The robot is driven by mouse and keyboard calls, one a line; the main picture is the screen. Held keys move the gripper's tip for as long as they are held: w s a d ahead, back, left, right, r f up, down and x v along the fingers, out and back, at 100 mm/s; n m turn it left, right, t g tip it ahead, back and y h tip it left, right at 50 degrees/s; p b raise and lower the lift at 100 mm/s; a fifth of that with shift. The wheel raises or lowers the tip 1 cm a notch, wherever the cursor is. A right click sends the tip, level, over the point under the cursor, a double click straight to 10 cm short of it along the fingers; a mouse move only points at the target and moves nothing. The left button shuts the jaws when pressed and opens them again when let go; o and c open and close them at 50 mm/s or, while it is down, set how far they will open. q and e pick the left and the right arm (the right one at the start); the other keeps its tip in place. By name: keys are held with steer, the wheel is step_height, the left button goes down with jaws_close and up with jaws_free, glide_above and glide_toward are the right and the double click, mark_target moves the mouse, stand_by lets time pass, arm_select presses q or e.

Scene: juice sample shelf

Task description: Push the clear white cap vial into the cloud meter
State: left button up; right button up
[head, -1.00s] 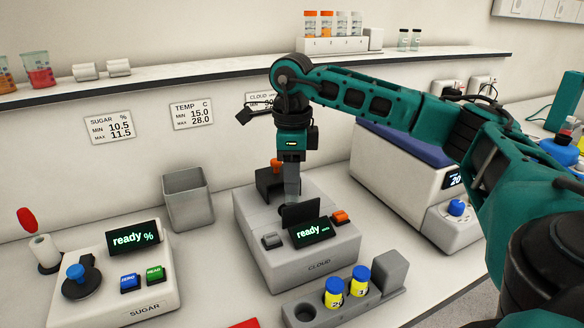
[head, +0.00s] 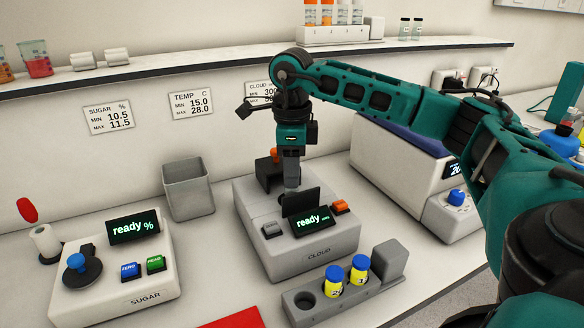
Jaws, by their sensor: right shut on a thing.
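The cloud meter (head: 305,250) is a light grey box with a display reading "ready", a grey button, an orange button and a dark raised lid. My right gripper (head: 292,188) points down over the meter, just behind the upright dark plate. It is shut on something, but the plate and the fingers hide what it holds. I cannot make out the clear white cap vial or how deep it sits. My left gripper is not in view.
A grey rack (head: 300,307) with blue-capped yellow vials (head: 334,280) stands in front of the meter. The sugar meter (head: 125,270) is at left, with a grey bin (head: 188,190) behind. A larger white machine (head: 400,175) stands at right. A shelf (head: 200,75) runs above.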

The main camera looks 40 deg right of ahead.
steer(key=shift+f+b, duration=0.8)
steer(key=shift+f, duration=0.45)
stand_by(0.4)
steer(key=shift+f+b, duration=0.5)
steer(key=shift+f, duration=0.4)
steer(key=o, duration=1.1)
steer(key=shift+w+r, duration=0.1)
steer(key=shift+r, duration=0.3)
step_height(320, 180, up, 12)
steer(key=shift+d+r+p, duration=0.1)
steer(key=shift+p, duration=0.9)
